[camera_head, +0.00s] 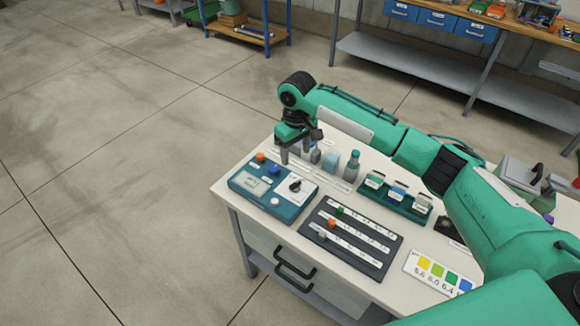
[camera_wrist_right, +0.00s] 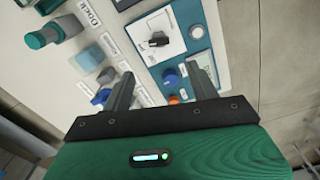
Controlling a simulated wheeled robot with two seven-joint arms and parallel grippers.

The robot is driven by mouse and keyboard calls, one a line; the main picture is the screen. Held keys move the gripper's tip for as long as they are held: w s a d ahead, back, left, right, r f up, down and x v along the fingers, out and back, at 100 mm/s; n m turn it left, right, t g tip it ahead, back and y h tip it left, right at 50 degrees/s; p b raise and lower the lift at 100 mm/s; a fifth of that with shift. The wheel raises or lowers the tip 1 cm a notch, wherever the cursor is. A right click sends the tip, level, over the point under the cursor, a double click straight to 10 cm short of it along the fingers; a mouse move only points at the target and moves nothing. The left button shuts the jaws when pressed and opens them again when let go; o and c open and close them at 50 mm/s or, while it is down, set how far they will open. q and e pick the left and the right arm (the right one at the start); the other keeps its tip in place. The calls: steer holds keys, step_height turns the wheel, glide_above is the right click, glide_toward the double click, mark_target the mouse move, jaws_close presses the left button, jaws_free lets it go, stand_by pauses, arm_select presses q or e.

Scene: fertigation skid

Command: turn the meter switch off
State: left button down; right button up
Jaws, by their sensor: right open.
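The meter (camera_head: 247,187) is a blue box at the left end of the bench top, with a grey display and a white plate. A black knob (camera_head: 295,186) sits on the white plate; it also shows in the wrist view (camera_wrist_right: 159,40). A blue knob (camera_head: 274,170) and an orange knob (camera_head: 260,157) stand at the meter's far edge. My right gripper (camera_head: 298,155) is above the bench, just beyond the meter. In the wrist view its fingers (camera_wrist_right: 163,88) are apart and empty, with the blue knob (camera_wrist_right: 170,76) between them in the picture. My left gripper is out of view.
Bottles (camera_head: 351,166) stand right of my right gripper. A green tray (camera_head: 418,213) of vials and a dark rack (camera_head: 375,255) with sliders lie to the right. A colour chart (camera_head: 440,272) lies near the front edge. The floor at left is clear.

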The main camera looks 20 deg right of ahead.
steer(key=p, duration=0.2)
glide_above(296, 184)
step_height(296, 184, down, 8)
steer(key=shift+f, duration=0.1)
step_height(296, 184, down, 4)
steer(key=shift+r, duration=0.2)
steer(key=shift+f, duration=0.3)
steer(key=shift+f+p, duration=0.2)
steer(key=shift+p, duration=0.1)
steer(key=c, duration=0.6)
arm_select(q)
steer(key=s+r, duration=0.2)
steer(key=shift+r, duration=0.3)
arm_select(e)
steer(key=c, duration=0.4)
